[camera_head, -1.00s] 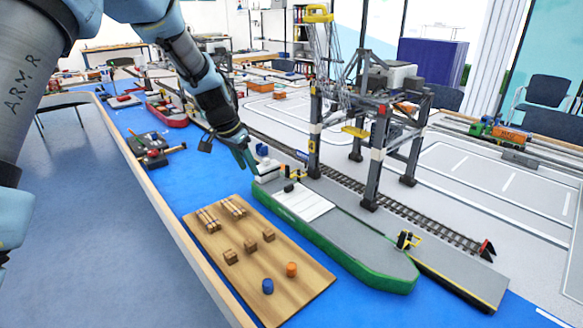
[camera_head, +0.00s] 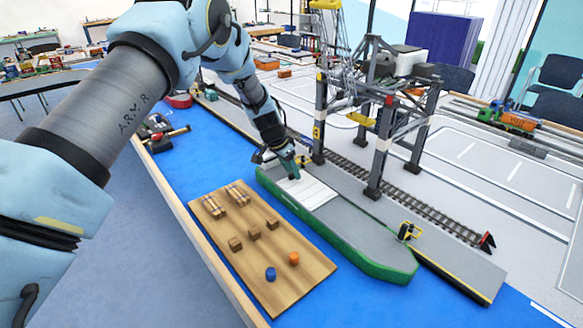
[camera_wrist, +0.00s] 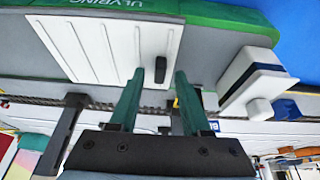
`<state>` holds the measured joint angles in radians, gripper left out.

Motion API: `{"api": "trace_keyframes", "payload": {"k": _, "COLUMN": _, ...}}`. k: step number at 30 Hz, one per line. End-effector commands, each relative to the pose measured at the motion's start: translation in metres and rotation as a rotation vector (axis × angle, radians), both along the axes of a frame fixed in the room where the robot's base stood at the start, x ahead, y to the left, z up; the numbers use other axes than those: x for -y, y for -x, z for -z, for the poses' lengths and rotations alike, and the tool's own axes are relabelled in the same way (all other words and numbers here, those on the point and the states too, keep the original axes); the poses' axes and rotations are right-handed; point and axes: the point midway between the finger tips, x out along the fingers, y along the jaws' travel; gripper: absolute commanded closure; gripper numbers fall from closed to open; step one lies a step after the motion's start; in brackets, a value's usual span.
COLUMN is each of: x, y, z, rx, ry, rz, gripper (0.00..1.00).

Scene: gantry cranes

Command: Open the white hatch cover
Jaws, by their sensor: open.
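The white hatch cover (camera_head: 312,194) lies flat on the grey deck of a green-hulled ship (camera_head: 352,238). It also shows in the wrist view (camera_wrist: 90,45), with raised ribs and a small dark handle (camera_wrist: 154,72) near one end. My gripper (camera_head: 294,178) is over the far end of the cover in the head view and hides the handle there. In the wrist view my gripper (camera_wrist: 160,75) is open, its two green fingers apart. I cannot tell whether the fingers touch the cover.
A gantry crane (camera_head: 375,120) stands over the rail track just right of the ship. The ship's white cabin block (camera_wrist: 250,80) is close beside my fingers. A wooden board (camera_head: 262,250) with blocks and pegs lies left of the ship.

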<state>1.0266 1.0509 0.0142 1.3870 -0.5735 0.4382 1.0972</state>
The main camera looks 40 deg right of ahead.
Motion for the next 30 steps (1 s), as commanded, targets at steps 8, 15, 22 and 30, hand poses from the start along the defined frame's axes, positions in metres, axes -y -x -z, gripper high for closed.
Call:
{"api": "trace_keyframes", "payload": {"k": 8, "x": 0.0017, "y": 0.0002, "z": 0.005, "rx": 0.0, "ry": 0.0, "rz": 0.001, "gripper": 0.53}}
{"api": "trace_keyframes", "payload": {"k": 15, "x": 0.0016, "y": 0.0002, "z": 0.0047, "rx": 0.0, "ry": 0.0, "rz": 0.0, "gripper": 0.69}}
{"api": "trace_keyframes", "payload": {"k": 22, "x": 0.0016, "y": 0.0002, "z": 0.0046, "rx": 0.0, "ry": 0.0, "rz": 0.0, "gripper": 0.95}}
{"api": "trace_keyframes", "payload": {"k": 30, "x": 0.0016, "y": 0.0002, "z": 0.0045, "rx": 0.0, "ry": 0.0, "rz": 0.0, "gripper": 1.0}}
